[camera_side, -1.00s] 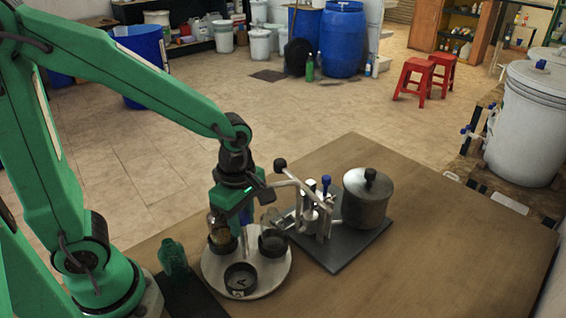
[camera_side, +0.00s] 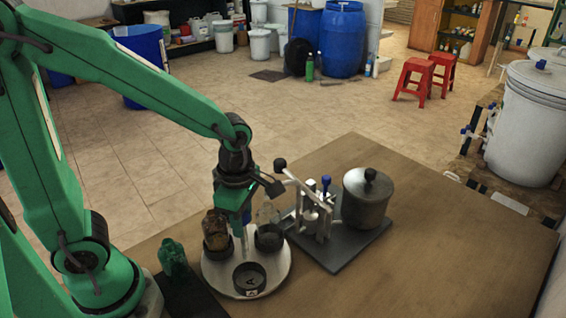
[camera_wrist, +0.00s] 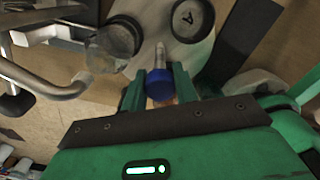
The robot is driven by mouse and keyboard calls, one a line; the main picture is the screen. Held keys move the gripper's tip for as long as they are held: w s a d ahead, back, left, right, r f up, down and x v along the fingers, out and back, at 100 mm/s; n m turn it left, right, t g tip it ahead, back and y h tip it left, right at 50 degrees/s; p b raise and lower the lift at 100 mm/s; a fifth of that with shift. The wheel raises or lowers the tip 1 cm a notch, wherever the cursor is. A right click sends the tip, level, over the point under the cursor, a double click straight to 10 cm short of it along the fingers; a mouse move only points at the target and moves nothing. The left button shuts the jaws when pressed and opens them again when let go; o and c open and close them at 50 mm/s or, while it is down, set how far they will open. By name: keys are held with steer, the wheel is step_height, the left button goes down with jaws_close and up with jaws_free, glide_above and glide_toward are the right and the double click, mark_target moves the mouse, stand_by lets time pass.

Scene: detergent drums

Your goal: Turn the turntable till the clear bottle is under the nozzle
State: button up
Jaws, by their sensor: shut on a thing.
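The round pale turntable (camera_side: 275,282) stands on the table and carries dark cups. The clear bottle (camera_side: 267,214) stands in the right-hand cup, close to the dispenser; it also shows in the wrist view (camera_wrist: 105,52). An amber bottle (camera_side: 215,231) is in the left cup. The front cup (camera_side: 249,279), marked A, looks empty. My gripper (camera_wrist: 160,86) is shut on the turntable's blue-topped metal peg (camera_wrist: 160,84). The nozzle belongs to the metal dispenser (camera_side: 312,214); its outlet is hard to make out, so I cannot tell whether the clear bottle is beneath it.
A lidded metal pot (camera_side: 367,198) and the dispenser share a dark base plate right of the turntable. A bent lever with a black ball (camera_side: 280,165) reaches close to my wrist. A green bottle (camera_side: 172,258) stands left of the turntable. The table's right side is clear.

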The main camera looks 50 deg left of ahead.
steer(key=o, duration=0.9)
steer(key=shift+c, duration=0.2)
steer(key=shift+r, duration=3.5)
steer(key=s+a+r+m+t, duration=0.2)
steer(key=a+r+m, duration=0.1)
steer(key=m, duration=0.9)
steer(key=s+a+r+m+t, duration=0.3)
steer(key=m, duration=0.9)
steer(key=shift+a+t, duration=0.25)
steer(key=shift+t, duration=0.05)
